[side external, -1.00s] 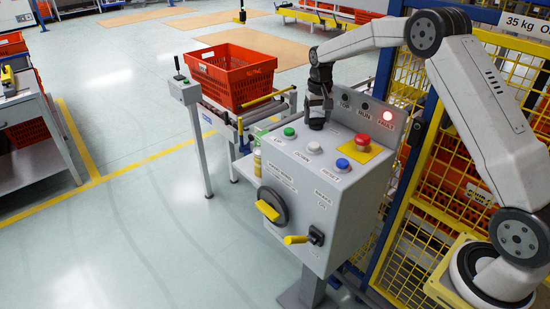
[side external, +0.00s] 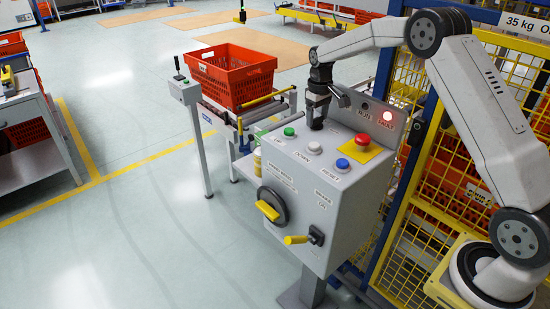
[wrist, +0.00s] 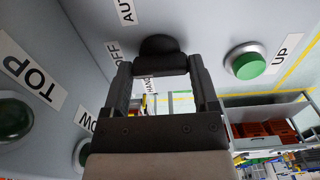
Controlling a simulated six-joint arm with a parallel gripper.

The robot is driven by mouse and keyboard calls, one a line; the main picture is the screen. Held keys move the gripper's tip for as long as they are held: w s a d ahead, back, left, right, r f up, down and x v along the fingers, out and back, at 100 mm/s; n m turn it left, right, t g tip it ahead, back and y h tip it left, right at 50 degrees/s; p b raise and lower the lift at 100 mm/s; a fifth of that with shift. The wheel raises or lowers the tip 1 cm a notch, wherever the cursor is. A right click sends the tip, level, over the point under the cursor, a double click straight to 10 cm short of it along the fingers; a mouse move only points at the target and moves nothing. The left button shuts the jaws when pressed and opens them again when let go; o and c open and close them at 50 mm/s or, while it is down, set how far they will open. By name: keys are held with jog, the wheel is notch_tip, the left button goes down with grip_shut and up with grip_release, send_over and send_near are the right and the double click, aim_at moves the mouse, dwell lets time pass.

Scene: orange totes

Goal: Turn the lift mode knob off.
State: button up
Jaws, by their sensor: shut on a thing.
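My gripper (wrist: 162,66) points down onto the panel and is shut on the knob. In the side external view my gripper (side external: 317,125) stands upright at the panel's far edge and hides most of the knob. Which label the knob points to cannot be made out.
Close by are a green UP button (side external: 289,132), a white DOWN button (side external: 314,148), a blue RESET button (side external: 342,163) and a red emergency stop (side external: 362,141). The red FAULT lamp (side external: 387,116) is lit. An orange tote (side external: 240,88) sits on the conveyor behind.

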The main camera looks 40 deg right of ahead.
aim_at(317, 118)
jog(key=shift+r, duration=0.1)
jog(key=o, duration=1.1)
jog(key=shift+r, duration=3.9)
